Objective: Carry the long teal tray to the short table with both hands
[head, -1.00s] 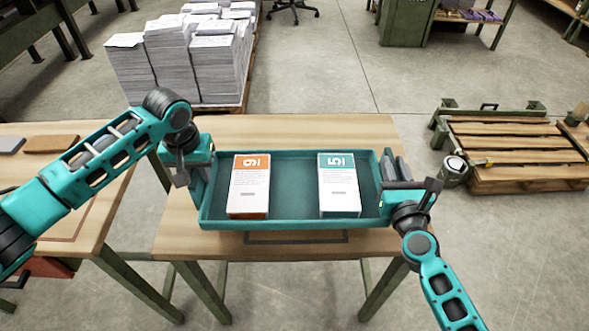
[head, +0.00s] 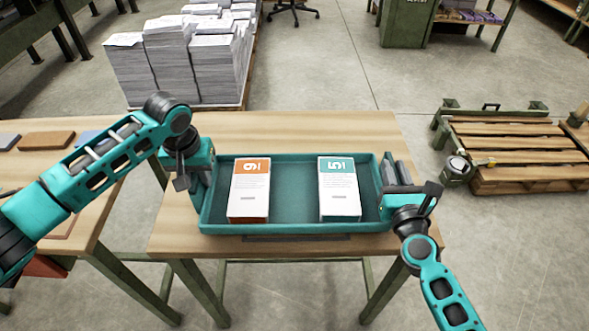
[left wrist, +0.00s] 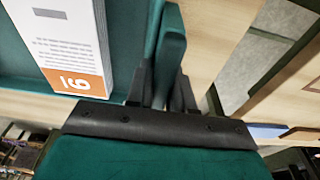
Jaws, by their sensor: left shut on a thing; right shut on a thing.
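The long teal tray (head: 290,229) is level over the short wooden table (head: 330,128) in the head view; I cannot tell whether it touches the top. In it stand a white box with an orange end marked 16 or 91 (head: 249,190) at the left and a white box with a teal end marked 15 or 51 (head: 339,190) at the right. My left gripper (head: 200,178) is shut on the tray's left end; the left wrist view shows its fingers (left wrist: 160,85) around the tray wall. My right gripper (head: 388,188) is shut on the tray's right end, its fingertips partly hidden.
Another wooden table (head: 100,225) stands at the left with a brown block (head: 46,140) on it, a gap between the tables. Paper stacks (head: 185,60) stand behind. A wooden pallet (head: 520,160) lies at the right. Grey floor is free between.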

